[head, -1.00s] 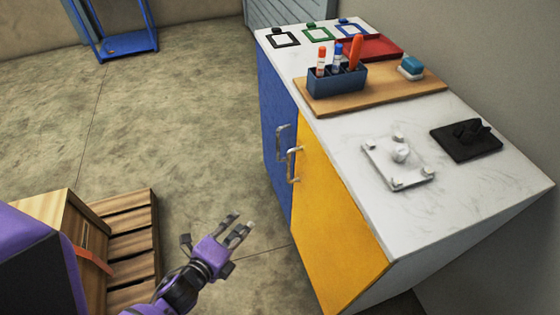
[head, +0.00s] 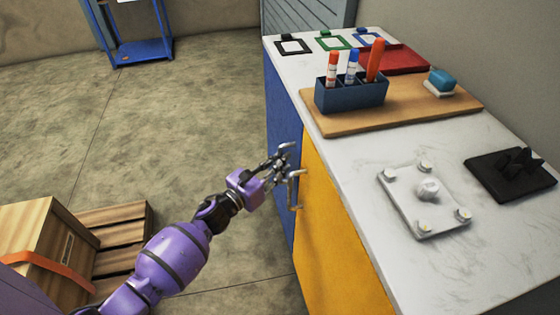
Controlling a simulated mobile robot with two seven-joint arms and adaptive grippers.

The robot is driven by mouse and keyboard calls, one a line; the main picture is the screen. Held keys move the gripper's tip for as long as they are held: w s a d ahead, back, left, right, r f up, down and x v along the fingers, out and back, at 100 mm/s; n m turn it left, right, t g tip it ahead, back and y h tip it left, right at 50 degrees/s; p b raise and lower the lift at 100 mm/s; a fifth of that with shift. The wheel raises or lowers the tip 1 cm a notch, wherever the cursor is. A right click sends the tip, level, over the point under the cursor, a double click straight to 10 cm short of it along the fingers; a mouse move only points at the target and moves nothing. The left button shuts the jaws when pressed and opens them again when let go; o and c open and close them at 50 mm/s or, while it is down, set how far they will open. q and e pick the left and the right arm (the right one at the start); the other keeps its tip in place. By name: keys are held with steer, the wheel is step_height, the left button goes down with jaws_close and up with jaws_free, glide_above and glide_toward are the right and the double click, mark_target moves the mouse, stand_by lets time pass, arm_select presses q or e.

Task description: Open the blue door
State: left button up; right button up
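The blue door (head: 283,105) is the far front panel of the white-topped cabinet and looks shut, flush with the yellow door (head: 335,245). The blue door's metal handle (head: 285,150) is partly hidden behind my fingers. The yellow door's handle (head: 294,188) stands just to the right of them. My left gripper (head: 276,172) is at the blue door's handle, with its fingers apart. I cannot tell whether they touch the handle or lie around it. My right gripper is not in view.
The countertop (head: 350,150) holds a marker holder (head: 350,95) on a wooden board (head: 420,112), a white plate with knobs (head: 425,200) and a black stand (head: 510,172). A wooden crate (head: 45,240) on a pallet (head: 120,235) stands at lower left. The floor before the blue door is clear.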

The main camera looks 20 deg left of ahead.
arm_select(q)
steer(key=shift+w+d, duration=0.15)
steer(key=shift+w, duration=0.25)
jaws_close()
